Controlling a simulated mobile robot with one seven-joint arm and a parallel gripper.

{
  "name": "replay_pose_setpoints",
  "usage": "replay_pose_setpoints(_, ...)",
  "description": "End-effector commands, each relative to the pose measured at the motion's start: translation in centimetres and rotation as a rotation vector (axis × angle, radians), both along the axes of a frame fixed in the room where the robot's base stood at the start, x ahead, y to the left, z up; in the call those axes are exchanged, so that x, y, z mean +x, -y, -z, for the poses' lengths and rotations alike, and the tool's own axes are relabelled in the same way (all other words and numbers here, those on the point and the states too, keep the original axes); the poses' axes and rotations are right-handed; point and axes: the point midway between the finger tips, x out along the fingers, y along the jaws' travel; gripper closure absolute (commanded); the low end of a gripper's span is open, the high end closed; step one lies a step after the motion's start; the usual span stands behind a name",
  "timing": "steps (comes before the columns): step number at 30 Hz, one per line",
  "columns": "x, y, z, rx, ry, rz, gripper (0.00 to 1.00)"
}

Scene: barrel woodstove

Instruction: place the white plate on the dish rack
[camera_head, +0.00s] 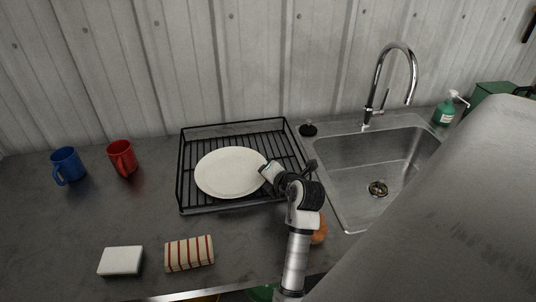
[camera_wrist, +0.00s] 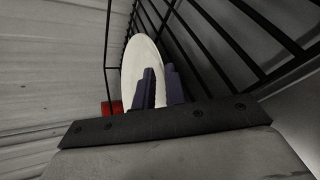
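The white plate (camera_head: 230,172) is over the black wire dish rack (camera_head: 183,196), inside its rim, face up and nearly flat. The head view does not show clearly whether its underside touches the wires. My gripper (camera_head: 268,173) is at the plate's right edge. In the wrist view, the two dark fingers of my gripper (camera_wrist: 160,88) sit close together on either side of the rim of the plate (camera_wrist: 138,62), shut on it. Rack wires (camera_wrist: 215,45) run close beside the plate there. The far ends of the fingers are partly hidden by the plate.
A steel sink (camera_head: 345,190) with a tall faucet (camera_head: 377,85) is right of the rack. A red mug (camera_head: 122,157) and a blue mug (camera_head: 67,165) stand left. A striped cloth (camera_head: 189,253) and a white block (camera_head: 121,261) lie in front. A black stopper (camera_head: 308,129) is behind.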

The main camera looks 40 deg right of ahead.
Motion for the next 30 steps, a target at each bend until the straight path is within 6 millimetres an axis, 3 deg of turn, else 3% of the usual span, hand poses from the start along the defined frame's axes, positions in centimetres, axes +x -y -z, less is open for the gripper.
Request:
replay_pose_setpoints(8,-0.6,-0.1,-0.4,-0.001,0.001,0.002,0.88)
replay_pose_setpoints(21,-7.9,-2.3,-4.2,-0.004,0.002,0.002,0.88)
replay_pose_setpoints(30,-10.3,-3.0,-5.6,-0.001,0.001,0.0,0.88)
